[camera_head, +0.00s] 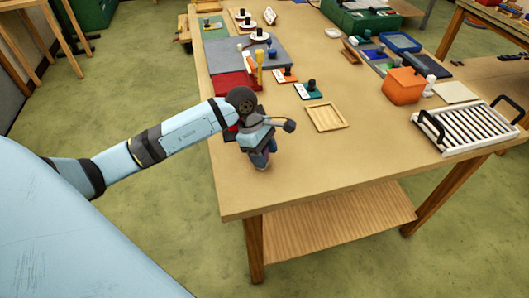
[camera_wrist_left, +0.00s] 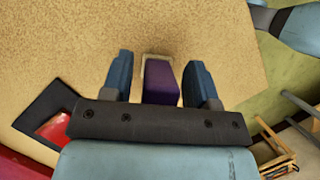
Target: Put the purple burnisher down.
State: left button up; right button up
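The purple burnisher (camera_wrist_left: 160,82) shows in the left wrist view as a purple block with a pale edge at its far end. It sits between the two blue fingers of my left gripper (camera_wrist_left: 160,78). A gap shows on each side of it, so the fingers are open around it and not clamped. In the head view my left gripper (camera_head: 262,157) is low over the front left part of the wooden table (camera_head: 330,165), pointing down. The burnisher is mostly hidden there by the gripper. I cannot tell its exact contact with the table. My right gripper is not in view.
A wooden tray (camera_head: 326,117) lies right of the gripper. A red mat (camera_head: 231,84), a yellow-handled tool (camera_head: 259,66) and small tool blocks stand behind. An orange box (camera_head: 404,86) and a slatted rack (camera_head: 470,127) are at the right. The front tabletop is clear.

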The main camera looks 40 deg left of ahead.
pick_arm(q)
jog(key=shift+r, duration=0.2)
jog(key=b+v, duration=0.1)
jog(key=v, duration=1.1)
